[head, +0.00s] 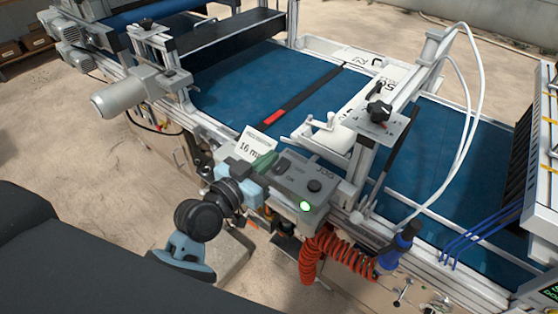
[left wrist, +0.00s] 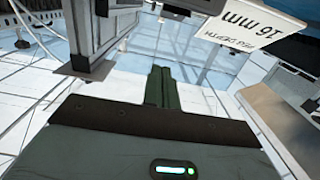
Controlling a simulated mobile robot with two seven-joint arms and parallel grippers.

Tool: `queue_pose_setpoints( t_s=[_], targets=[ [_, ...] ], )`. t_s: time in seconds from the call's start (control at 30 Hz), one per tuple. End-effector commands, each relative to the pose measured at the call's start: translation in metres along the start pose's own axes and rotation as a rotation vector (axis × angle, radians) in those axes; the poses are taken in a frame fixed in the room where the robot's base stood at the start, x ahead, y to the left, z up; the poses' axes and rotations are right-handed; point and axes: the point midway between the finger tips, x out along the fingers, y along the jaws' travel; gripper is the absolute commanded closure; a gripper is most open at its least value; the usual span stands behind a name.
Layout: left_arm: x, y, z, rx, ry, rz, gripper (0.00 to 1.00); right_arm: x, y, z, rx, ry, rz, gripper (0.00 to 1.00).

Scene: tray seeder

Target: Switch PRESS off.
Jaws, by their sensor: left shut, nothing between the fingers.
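A grey control box (head: 318,199) is mounted on the near rail of the machine in the head view. I cannot read which control is PRESS. My left gripper (head: 264,161) is at the left end of the box, by the 16 mm card (head: 257,146). Its green fingers (left wrist: 159,88) are together and empty in the left wrist view. I cannot tell whether they touch the box. My right gripper is not in view.
The blue belt (head: 240,85) lies behind the box. A post with a black star knob (head: 379,111) stands behind the box to the right. A coiled red hose (head: 313,258) hangs at the near right, beside a blue fitting (head: 398,247). Floor (head: 130,190) is bare at left.

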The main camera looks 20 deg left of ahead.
Motion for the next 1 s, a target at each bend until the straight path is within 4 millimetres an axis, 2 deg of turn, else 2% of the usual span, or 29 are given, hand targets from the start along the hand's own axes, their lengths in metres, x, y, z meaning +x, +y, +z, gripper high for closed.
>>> queue_pose_setpoints(
  t_s=[0.03,0.2,0.3,0.5,1.0],
  targets=[
    [0.011,0.000,-0.003,-0.001,0.005,0.000,1.00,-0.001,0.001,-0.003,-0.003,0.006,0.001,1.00],
    [0.040,0.001,-0.003,-0.002,0.003,0.001,1.00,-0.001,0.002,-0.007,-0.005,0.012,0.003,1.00],
    [0.041,0.000,0.021,-0.003,-0.007,0.001,1.00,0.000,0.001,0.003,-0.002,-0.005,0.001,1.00],
    [0.045,0.000,0.038,-0.002,-0.005,0.001,1.00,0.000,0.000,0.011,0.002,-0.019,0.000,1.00],
    [0.047,-0.001,0.040,0.000,-0.001,0.000,1.00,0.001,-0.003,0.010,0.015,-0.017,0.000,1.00]
  ],
)
